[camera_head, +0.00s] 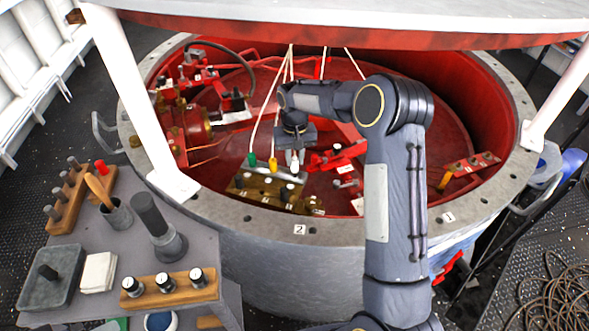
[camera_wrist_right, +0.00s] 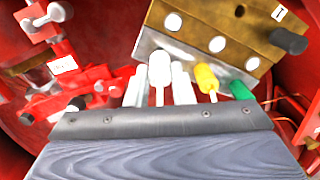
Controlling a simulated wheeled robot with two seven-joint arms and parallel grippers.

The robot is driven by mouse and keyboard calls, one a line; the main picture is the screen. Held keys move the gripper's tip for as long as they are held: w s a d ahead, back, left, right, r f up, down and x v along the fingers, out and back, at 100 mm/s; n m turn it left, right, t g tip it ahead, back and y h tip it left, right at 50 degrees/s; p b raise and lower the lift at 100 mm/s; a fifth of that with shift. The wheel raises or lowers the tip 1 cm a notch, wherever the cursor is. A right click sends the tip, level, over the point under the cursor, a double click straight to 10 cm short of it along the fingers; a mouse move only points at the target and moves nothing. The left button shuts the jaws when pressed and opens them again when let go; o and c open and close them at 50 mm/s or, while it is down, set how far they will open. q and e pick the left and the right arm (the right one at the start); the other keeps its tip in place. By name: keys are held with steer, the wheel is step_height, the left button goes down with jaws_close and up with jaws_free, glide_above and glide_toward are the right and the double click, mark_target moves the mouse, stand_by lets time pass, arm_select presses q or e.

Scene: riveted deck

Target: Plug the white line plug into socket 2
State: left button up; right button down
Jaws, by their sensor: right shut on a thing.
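The white line plug (camera_head: 295,161) is between the fingers of my right gripper (camera_head: 294,150), which is shut on it. In the right wrist view the white plug (camera_wrist_right: 160,70) stands between the two pale fingers (camera_wrist_right: 159,88). Its tip points at the brown socket block (camera_wrist_right: 192,18). The block (camera_head: 262,197) sits below the gripper in the head view, with several white round spots on its face. The plug looks apart from these spots, but the gap is hard to judge. I cannot read which one is socket 2. My left gripper is not in view.
A yellow plug (camera_head: 273,163) and a green plug (camera_head: 252,159) stand left of the white one, by the grey strip along the block. Thin lines rise from the plugs. Red fittings (camera_head: 337,158) lie close on the right.

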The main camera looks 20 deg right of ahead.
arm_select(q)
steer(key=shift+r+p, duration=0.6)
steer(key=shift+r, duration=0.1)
arm_select(e)
steer(key=shift+r, duration=1)
